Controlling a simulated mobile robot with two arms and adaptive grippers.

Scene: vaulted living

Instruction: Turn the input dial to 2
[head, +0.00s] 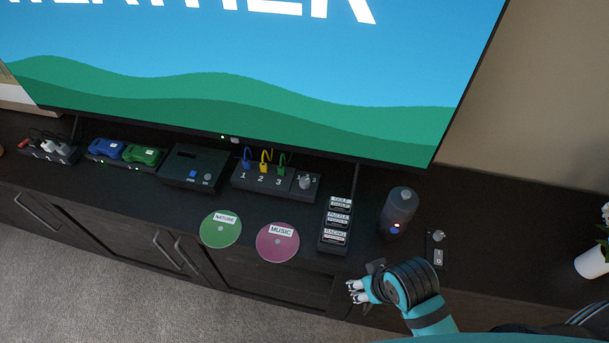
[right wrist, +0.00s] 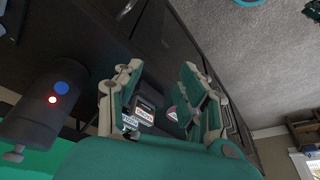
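The input box (head: 262,178) is a dark unit on the cabinet below the TV. Blue, yellow and green cables plug in above the labels 1, 2 and 3. Its grey dial (head: 305,181) is at the box's right end, with small marks around it; which mark it points to is too small to tell. My right gripper (head: 358,287) is at the cabinet's front edge, to the right of and nearer than the dial. In the right wrist view its fingers (right wrist: 157,88) are spread and empty. My left gripper is not in view.
A cartridge rack (head: 336,224) stands between my right gripper and the dial. A dark cylinder (head: 398,212) and a switch plate (head: 436,250) are to the right. Green (head: 220,229) and pink (head: 277,242) discs lie in front of the box. The TV (head: 230,80) overhangs behind.

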